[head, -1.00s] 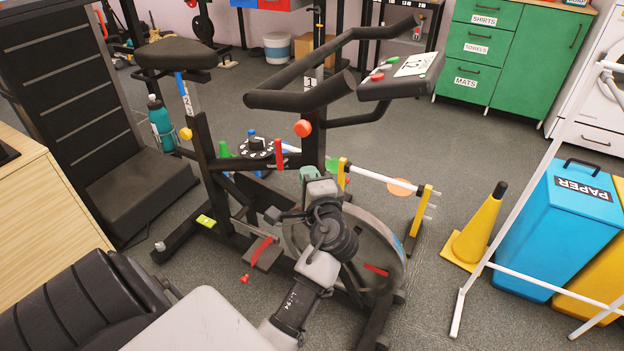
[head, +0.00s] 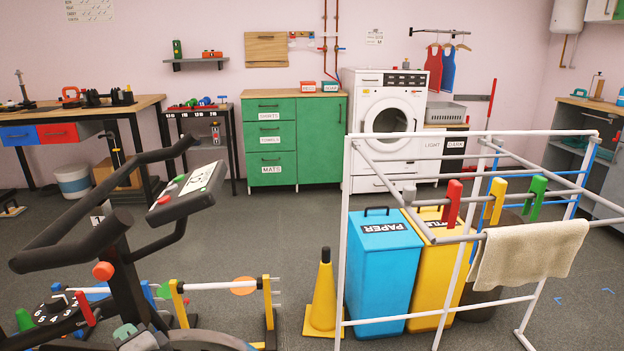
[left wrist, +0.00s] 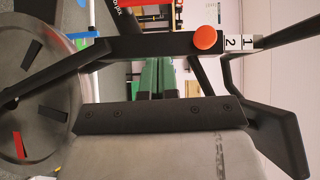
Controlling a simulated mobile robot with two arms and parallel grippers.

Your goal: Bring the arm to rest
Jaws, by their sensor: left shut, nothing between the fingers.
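My left gripper (head: 124,331) shows at the bottom left of the head view, in front of the exercise bike (head: 122,285) and below its orange-red knob (head: 103,271). Only its end and a bit of my arm are in frame. In the left wrist view its green fingers (left wrist: 157,76) are together, shut and empty. The bike's black frame and the same knob (left wrist: 205,38) are close by there. I cannot tell whether the gripper touches the bike. My right gripper is in neither view.
The bike's handlebar (head: 80,215) rises beside my left arm. A yellow cone (head: 324,290), blue paper bin (head: 385,265) and white drying rack (head: 345,220) stand to the right. Open floor lies before the green cabinet (head: 320,135) and washing machine (head: 388,165).

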